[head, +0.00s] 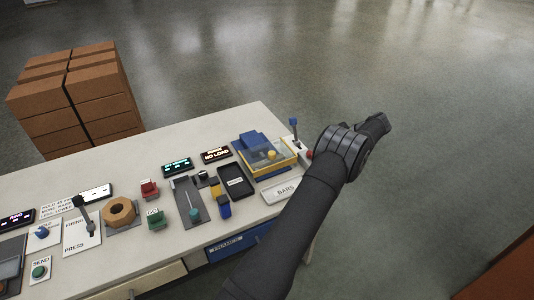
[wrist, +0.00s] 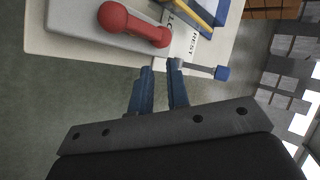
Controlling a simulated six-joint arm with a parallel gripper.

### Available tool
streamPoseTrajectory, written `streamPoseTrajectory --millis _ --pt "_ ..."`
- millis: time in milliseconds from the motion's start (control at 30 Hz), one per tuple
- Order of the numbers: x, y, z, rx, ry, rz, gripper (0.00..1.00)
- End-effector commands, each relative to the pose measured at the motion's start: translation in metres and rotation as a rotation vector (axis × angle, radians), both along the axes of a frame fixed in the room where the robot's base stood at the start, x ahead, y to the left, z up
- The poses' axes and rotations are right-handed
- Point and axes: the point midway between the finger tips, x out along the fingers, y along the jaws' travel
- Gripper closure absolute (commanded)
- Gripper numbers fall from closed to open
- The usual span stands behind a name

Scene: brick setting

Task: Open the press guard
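The press (head: 262,155) stands at the right end of the bench, a yellow and blue unit with a clear cover that looks closed down over it. In the wrist view, part of its yellow and blue frame (wrist: 205,12) shows at the top. A lever with a blue knob (head: 294,122) stands beside the press. Its knob (wrist: 222,73) lies to the right of my fingertips in the wrist view. My gripper (wrist: 161,68) has two blue fingers apart, with nothing seen held between them, close to the bench edge. In the head view my wrist hides the fingers.
A red rounded handle (wrist: 135,25) lies left of the lever on a grey plate. A BARS label (head: 284,191), a black tray (head: 235,182) and several buttons and levers fill the bench. Stacked brown blocks (head: 75,95) stand behind.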

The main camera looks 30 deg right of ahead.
Motion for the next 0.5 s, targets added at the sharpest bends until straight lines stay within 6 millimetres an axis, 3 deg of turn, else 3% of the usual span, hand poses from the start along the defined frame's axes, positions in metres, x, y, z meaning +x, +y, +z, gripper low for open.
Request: streamPoseTrajectory --millis 33,167,300,500 --pt "0.004 0.004 0.004 -0.007 0.011 0.008 0.74" --pt "0.024 0.030 0.024 -0.042 0.100 0.040 0.50" --pt "0.051 0.078 0.061 -0.136 0.266 0.084 0.50" --pt "0.073 0.148 0.119 -0.329 0.472 0.108 0.50"
